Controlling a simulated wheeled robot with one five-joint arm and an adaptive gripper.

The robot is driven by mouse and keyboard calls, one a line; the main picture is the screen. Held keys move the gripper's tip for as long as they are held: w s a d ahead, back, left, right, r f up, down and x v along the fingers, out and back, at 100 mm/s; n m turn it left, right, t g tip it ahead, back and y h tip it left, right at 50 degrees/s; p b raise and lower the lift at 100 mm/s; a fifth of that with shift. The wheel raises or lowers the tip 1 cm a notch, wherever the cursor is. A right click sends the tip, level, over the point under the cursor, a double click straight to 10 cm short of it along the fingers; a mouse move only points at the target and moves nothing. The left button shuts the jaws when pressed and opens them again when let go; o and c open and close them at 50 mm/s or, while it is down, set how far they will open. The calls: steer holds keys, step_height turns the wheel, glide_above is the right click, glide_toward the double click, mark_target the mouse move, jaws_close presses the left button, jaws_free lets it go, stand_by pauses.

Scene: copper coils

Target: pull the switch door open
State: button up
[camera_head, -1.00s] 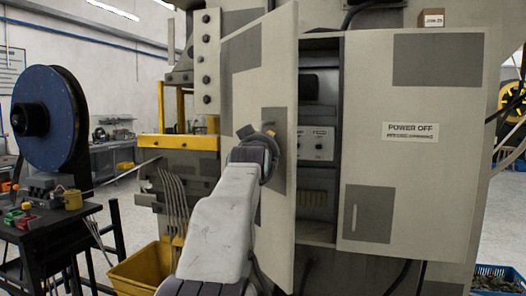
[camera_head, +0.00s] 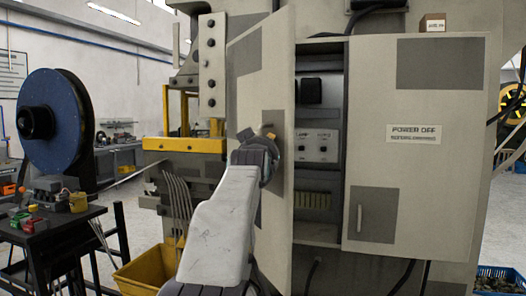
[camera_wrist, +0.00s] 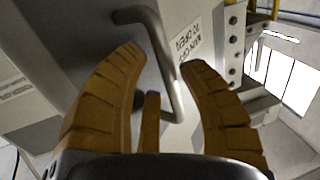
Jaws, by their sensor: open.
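The switch door (camera_head: 279,75) is the light-grey left door of the cabinet, and it stands partly open. Dark inner panels and knobs (camera_head: 322,146) show in the gap to its right. The fingers are spread apart, one on each side of the bar. I cannot tell whether either touches it. In the head view my gripper (camera_head: 262,134) is at the door's face, with the handle hidden behind my arm.
A yellow bin (camera_head: 150,272) stands low at the left, near my arm. A black cart (camera_head: 66,232) and blue reel (camera_head: 55,120) are farther left. A blue crate (camera_head: 497,280) is at the lower right.

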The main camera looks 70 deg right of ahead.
steer(key=shift+o, duration=0.7)
steer(key=shift+a+r, duration=0.1)
steer(key=v, duration=1.1)
steer(key=shift+a, duration=0.4)
steer(key=shift+o, duration=0.3)
